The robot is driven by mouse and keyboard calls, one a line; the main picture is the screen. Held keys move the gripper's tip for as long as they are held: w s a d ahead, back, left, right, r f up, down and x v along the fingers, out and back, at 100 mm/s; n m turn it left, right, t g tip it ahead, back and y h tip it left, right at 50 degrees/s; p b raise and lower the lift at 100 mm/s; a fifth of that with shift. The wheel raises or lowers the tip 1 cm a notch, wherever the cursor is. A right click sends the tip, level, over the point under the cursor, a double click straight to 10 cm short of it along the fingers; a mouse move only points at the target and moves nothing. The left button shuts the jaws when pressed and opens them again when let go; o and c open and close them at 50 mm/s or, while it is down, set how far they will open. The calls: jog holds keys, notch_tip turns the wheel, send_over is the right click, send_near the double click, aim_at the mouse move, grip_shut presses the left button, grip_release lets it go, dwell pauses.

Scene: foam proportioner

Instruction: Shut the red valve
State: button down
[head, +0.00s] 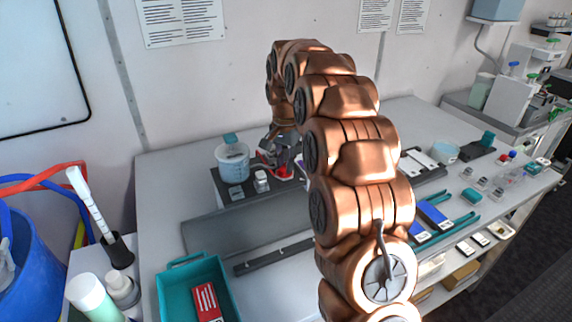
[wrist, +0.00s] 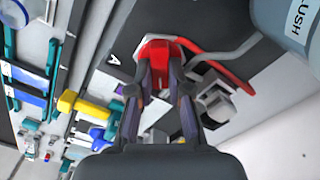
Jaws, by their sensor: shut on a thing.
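The red valve (wrist: 156,48) sits on a dark base plate (wrist: 215,35) near a white letter A, in the upper middle of the wrist view. My gripper (wrist: 158,72) has its two fingers on either side of the red part and is shut on it. In the head view the red of the valve (head: 283,173) shows just below my gripper (head: 281,155). My arm and fingers hide part of it there. I cannot tell the handle's exact angle.
A light blue-white container (head: 232,160) stands on the plate left of the valve; it also shows in the wrist view, with lettering (wrist: 295,25). A small grey-white fitting (head: 261,182) is close by. A teal tray (head: 176,266) lies at the front left of the bench.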

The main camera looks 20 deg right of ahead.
jog(key=shift+w+a+f+n+b, duration=0.1)
jog(key=shift+f+n+b, duration=0.15)
jog(key=shift+n+b, duration=0.85)
jog(key=n+b, duration=0.2)
jog(key=shift+n, duration=0.3)
jog(key=n+b, duration=0.1)
jog(key=n, duration=0.1)
jog(key=n+b, duration=0.1)
jog(key=n, duration=0.2)
jog(key=shift+a+r+n, duration=0.15)
jog(key=shift+r+n, duration=0.05)
jog(key=shift+n, duration=0.1)
jog(key=c, duration=1.1)
grip_release()
jog(key=shift+r, duration=0.1)
